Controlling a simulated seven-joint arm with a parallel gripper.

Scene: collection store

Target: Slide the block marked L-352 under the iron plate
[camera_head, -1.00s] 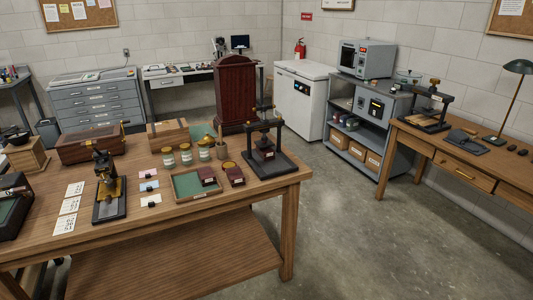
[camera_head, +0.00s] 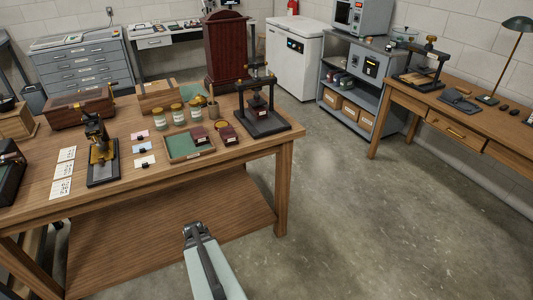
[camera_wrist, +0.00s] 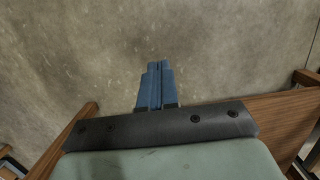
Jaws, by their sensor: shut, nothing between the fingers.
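A black iron press (camera_head: 264,124) stands at the right end of the wooden table. Its plate is small in the head view and hard to make out; a dark reddish piece (camera_head: 258,111) with a pale label shows within the press frame. Two dark red blocks are near it: one (camera_head: 200,136) on the green-lined tray (camera_head: 174,158), one (camera_head: 227,133) at the tray's right side. Their labels are too small to read, so I cannot tell which is L-352. My gripper (camera_wrist: 157,65) is shut and empty in the wrist view, over the floor, apart from these things.
Lidded jars (camera_head: 179,115), a dark upright device (camera_head: 99,145) and white cards (camera_head: 62,170) share the wooden table (camera_head: 225,170). A second table (camera_head: 455,125) on the right bears another press (camera_head: 420,75). The floor between the tables is clear.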

